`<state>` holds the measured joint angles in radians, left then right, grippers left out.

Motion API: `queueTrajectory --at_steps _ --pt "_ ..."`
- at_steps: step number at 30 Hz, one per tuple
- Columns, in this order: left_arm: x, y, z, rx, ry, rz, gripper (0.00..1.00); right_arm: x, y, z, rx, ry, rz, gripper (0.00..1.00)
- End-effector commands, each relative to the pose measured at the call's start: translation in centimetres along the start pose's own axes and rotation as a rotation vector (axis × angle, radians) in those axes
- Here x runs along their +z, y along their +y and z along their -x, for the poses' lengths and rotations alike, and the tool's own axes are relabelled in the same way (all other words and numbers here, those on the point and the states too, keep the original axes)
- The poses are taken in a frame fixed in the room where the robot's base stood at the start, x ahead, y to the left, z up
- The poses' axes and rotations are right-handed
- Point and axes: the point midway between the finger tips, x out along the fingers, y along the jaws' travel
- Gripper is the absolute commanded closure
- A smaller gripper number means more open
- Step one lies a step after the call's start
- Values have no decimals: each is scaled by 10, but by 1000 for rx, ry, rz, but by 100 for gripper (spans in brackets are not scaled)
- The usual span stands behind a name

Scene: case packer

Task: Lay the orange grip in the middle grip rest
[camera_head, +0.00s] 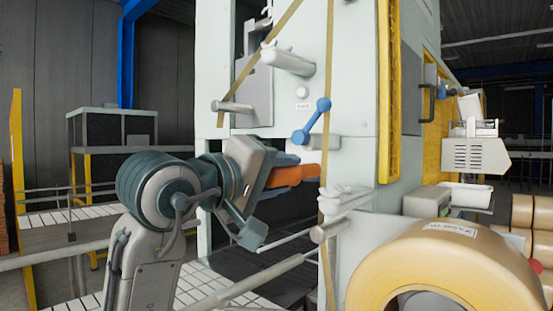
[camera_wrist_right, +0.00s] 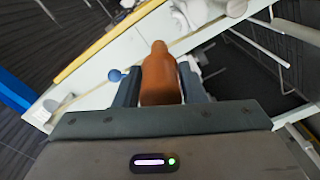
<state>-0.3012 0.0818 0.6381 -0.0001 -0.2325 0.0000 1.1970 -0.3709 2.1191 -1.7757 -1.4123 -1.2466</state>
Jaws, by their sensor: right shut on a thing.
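My right gripper (camera_head: 264,188) is shut on the orange grip (camera_head: 294,175), in front of the machine's pale face. The grip sticks out to the right of the jaws, roughly level. In the right wrist view the grip (camera_wrist_right: 160,78) stands between the two fingers, its narrower end pointing away. White rests project from the machine: an upper one (camera_head: 288,59), one just above the grip (camera_head: 320,142), and a lower one (camera_head: 346,197) to its right. I cannot tell for sure which is the middle rest, or whether the grip touches any. My left gripper is out of view.
A blue handle (camera_head: 313,122) sits just above the grip. A metal rail (camera_head: 250,283) and a dark opening lie below. A big tan tape roll (camera_head: 450,270) fills the lower right. A yellow guard (camera_head: 388,90) edges the machine.

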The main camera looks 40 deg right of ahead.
Motion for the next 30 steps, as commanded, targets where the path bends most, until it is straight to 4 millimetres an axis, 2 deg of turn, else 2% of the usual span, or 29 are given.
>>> queueTrajectory --at_steps 1,12,30 --pt "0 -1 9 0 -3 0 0 -2 4 -1 1 0 1 100" --pt "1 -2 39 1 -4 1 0 1 6 -9 2 -2 0 100" --pt "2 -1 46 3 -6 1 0 3 4 -58 6 -3 -1 100"
